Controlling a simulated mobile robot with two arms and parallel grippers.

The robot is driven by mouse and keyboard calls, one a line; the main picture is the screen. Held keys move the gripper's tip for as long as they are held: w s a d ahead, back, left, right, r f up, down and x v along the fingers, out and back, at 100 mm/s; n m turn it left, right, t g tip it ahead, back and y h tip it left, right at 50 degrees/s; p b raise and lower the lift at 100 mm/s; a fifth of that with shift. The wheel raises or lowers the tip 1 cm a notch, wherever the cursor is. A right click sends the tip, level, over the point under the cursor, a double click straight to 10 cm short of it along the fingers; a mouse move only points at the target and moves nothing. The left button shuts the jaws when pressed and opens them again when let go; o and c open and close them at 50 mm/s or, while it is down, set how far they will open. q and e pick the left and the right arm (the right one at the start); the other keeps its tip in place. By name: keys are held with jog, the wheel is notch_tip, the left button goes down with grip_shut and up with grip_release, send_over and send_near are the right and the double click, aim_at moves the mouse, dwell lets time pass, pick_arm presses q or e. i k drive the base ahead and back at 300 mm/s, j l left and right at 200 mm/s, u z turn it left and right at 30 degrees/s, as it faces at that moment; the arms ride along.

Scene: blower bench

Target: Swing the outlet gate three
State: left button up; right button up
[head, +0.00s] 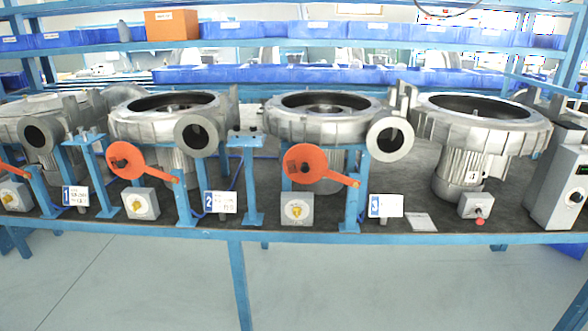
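Outlet gate three (305,163) appears to be the orange disc on an arm by the number 3 plate (386,206). Its arm runs right and slightly down to a pivot on a blue post (352,207). The disc hangs left of the round grey outlet (390,135) above the plate and does not cover it; the outlet's dark opening shows. A similar orange gate (125,160) sits left of the outlet by plate 2 (220,202). Another is cut off at the left edge, by plate 1 (75,196). Neither of my grippers is in view.
Grey blowers (480,125) stand in a row on the dark bench with a blue front edge (300,238). Switch boxes with yellow knobs (297,210) sit near the front. A small box with a red knob (476,206) and a grey cabinet (556,180) are at right.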

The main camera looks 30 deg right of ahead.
aim_at(305, 164)
jog(key=z, duration=0.95)
